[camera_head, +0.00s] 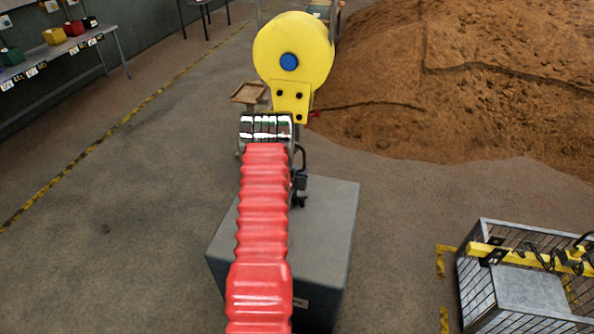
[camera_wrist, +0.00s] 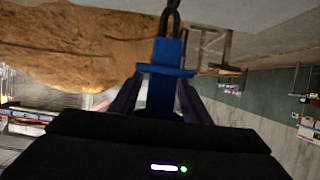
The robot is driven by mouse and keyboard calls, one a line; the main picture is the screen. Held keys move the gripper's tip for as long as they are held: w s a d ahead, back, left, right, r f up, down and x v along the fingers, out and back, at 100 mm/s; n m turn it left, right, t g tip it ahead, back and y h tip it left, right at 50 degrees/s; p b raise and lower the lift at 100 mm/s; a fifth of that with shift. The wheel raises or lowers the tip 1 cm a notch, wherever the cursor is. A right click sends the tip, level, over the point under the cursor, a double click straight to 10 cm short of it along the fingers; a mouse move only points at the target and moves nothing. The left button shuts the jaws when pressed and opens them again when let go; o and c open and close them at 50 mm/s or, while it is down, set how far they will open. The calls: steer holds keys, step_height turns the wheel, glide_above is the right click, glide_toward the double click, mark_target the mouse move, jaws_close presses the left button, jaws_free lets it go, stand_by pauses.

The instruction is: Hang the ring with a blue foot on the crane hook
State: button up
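In the wrist view my gripper (camera_wrist: 160,90) is shut on the blue foot (camera_wrist: 166,60), a blue post with a wide flange. A dark metal ring (camera_wrist: 172,20) rises from the foot and is cut by the upper picture edge. The ring does not show clearly in the head view. There, a yellow round block with a blue hub (camera_head: 289,61), seemingly the crane's hook block, stands beyond my red-sleeved arm. Its lower end is partly covered by my arm, and I cannot make out the hook. Whether the ring touches the hook cannot be told.
A grey pedestal (camera_head: 335,225) stands below my arm. A metal cage (camera_head: 480,290) with a yellow bar is at lower right. A brown grain heap (camera_head: 480,80) fills the upper right. A bench (camera_head: 60,47) with coloured boxes stands at upper left. The left floor is clear.

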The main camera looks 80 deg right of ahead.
steer(key=shift+o, duration=0.2)
steer(key=shift+a+f, duration=0.1)
steer(key=shift+f, duration=0.1)
steer(key=v, duration=1.3)
steer(key=shift+a+r, duration=0.3)
steer(key=shift+r, duration=0.05)
